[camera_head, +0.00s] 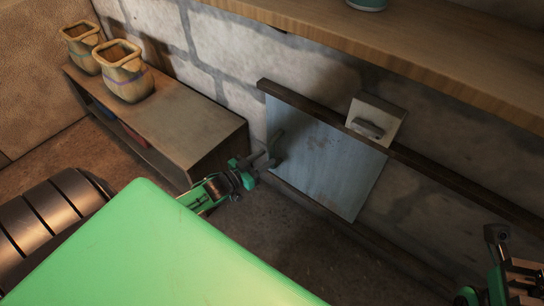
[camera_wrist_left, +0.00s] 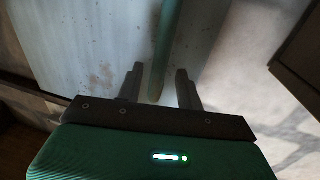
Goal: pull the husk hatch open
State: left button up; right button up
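The hatch is a worn pale blue panel (camera_head: 325,155) on the stone wall, below a dark rail, and it also fills much of the left wrist view (camera_wrist_left: 85,45). A green bar handle (camera_wrist_left: 165,45) stands at the panel's edge. My left gripper (camera_head: 272,150) is at the panel's left edge. In the left wrist view its two fingers (camera_wrist_left: 159,88) are apart, one on each side of the handle's end, with gaps showing. My right gripper (camera_head: 497,235) is at the lower right, away from the hatch; its finger opening is unclear.
A dark rail (camera_head: 420,163) runs along the wall. A small pale plate with a grey fitting (camera_head: 370,128) sits above it. A wooden shelf (camera_head: 420,58) juts out above. A low cabinet (camera_head: 185,125) with two pots (camera_head: 125,75) stands left. Bare floor lies below the hatch.

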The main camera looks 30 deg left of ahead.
aim_at(270, 155)
pick_arm(q)
jog(key=shift+b+x, duration=0.5)
jog(key=shift+x, duration=1.45)
grip_shut()
